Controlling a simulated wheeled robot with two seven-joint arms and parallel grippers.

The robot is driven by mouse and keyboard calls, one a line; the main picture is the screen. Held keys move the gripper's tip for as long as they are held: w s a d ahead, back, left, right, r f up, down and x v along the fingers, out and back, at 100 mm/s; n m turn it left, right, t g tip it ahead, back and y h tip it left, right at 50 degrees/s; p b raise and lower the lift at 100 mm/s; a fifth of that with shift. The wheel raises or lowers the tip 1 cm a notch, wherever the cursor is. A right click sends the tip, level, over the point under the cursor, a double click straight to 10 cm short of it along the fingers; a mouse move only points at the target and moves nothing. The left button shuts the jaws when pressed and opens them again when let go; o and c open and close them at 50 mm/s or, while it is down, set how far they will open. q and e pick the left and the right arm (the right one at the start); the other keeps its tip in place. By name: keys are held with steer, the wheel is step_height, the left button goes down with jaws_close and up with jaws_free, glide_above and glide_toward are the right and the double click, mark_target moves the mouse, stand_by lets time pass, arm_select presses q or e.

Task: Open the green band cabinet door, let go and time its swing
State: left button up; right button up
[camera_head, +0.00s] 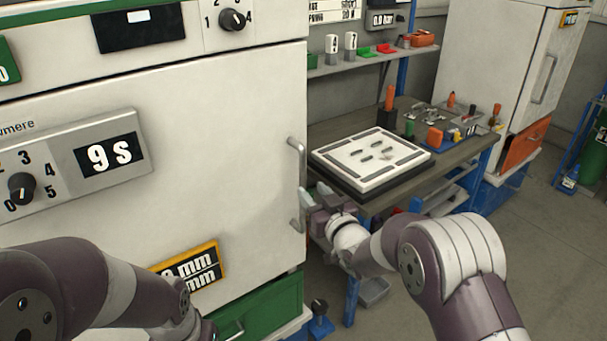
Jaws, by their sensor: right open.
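A vertical grey bar handle (294,185) is at the door's right edge. My right gripper (312,200) is open, just right of the handle's lower part, and I cannot tell if it touches it. The door's front carries a display (111,154) reading "9 s" and a black dial (21,188). My left arm crosses the bottom left; its gripper is not visible.
A workbench (460,157) right of the cabinet bears a white panel (371,157) and several small tools. Another white cabinet (490,70) with an orange drawer (525,146) stands farther back. A yellow-framed sign (205,268) is low on the near door.

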mark_target(304, 181)
steer(key=x, duration=0.3)
steer(key=p+x, duration=0.1)
steer(key=x, duration=0.2)
steer(key=shift+w+d+f, duration=0.15)
steer(key=shift+w+f, duration=0.05)
steer(key=shift+w+r, duration=0.15)
steer(key=shift+r, duration=0.05)
steer(key=shift+w+a+f, duration=0.2)
steer(key=shift+w+a, duration=0.05)
steer(key=shift+w, duration=0.15)
steer(key=shift+s, duration=0.1)
jaws_close()
